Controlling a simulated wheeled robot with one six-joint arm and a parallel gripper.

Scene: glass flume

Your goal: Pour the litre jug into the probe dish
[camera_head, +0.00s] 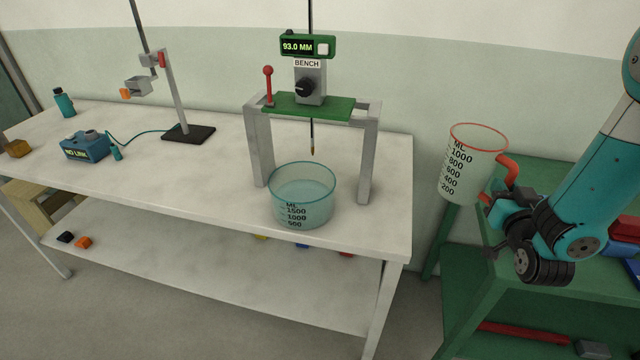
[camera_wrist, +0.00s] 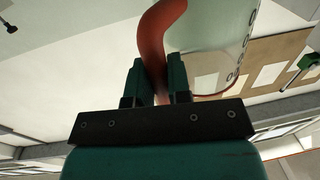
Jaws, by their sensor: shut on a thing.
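The litre jug (camera_head: 467,172) is a clear beaker with a red rim, a red handle and black marks up to 1000 ML. It is upright in the air right of the white bench. My gripper (camera_head: 497,197) is shut on the jug's red handle, which also shows between the fingers in the wrist view (camera_wrist: 153,50). The probe dish (camera_head: 302,205) is a clear round dish with a teal rim and marks to 1500, holding some liquid. It stands on the bench under a thin probe (camera_head: 312,140). Whether the jug holds liquid is hard to tell.
A grey stand with a green crosspiece (camera_head: 308,106) straddles the dish; its display reads 93.0 MM. A red-knobbed lever (camera_head: 268,85) rises at its left. A clamp stand (camera_head: 188,132) and blue box (camera_head: 85,146) are farther left. A green shelf unit (camera_head: 480,260) stands at right.

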